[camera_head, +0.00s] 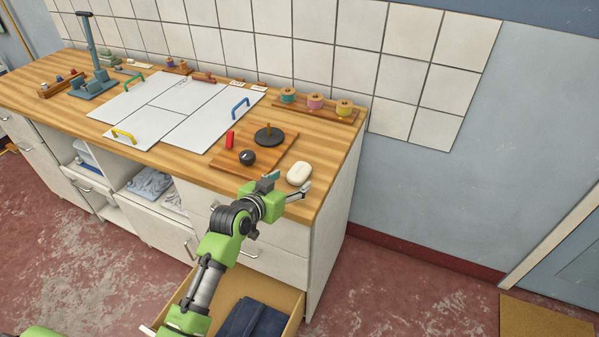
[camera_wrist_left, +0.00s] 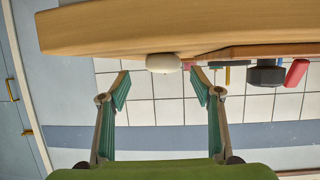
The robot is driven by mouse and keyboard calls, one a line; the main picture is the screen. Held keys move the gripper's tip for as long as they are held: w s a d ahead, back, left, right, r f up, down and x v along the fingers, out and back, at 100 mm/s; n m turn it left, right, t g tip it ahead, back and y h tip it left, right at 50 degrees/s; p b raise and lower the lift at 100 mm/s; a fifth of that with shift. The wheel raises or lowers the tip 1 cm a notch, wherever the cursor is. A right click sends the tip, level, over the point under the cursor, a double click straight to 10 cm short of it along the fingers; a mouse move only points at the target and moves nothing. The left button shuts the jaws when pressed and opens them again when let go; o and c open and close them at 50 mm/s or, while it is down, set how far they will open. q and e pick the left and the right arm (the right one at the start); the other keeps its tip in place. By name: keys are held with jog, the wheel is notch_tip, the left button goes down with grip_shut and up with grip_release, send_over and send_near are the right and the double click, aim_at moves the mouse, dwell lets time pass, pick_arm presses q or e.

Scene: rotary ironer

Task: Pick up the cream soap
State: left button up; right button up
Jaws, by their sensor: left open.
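The cream soap (camera_head: 299,174) is a pale rounded bar lying on the wooden counter (camera_head: 325,150), near its front right corner. My left gripper (camera_head: 288,184) is open and empty at the counter's front edge, with its fingers pointing toward the soap. In the left wrist view, which is upside down, the soap (camera_wrist_left: 163,63) shows between and beyond the two spread fingertips (camera_wrist_left: 159,76). The fingers do not appear to touch it. My right gripper is not in view.
A wooden board (camera_head: 255,155) with a black ball (camera_head: 247,157), a dark disc with a peg (camera_head: 269,136) and a red cylinder (camera_head: 229,139) lies left of the soap. Thread spools (camera_head: 315,101) stand behind. An open drawer (camera_head: 290,300) holds dark cloth below my arm.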

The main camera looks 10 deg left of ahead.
aim_at(295, 175)
pick_arm(q)
jog(key=shift+w+d+f, duration=0.1)
jog(key=shift+w+f, duration=0.05)
jog(key=shift+w, duration=0.6)
jog(key=p+x, duration=0.1)
jog(key=x, duration=0.2)
jog(key=shift+w, duration=0.15)
jog(key=shift+w+f, duration=0.15)
jog(key=shift+w, duration=0.3)
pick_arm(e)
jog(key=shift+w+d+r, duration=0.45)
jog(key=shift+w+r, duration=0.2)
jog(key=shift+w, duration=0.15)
pick_arm(q)
jog(key=c, duration=1.2)
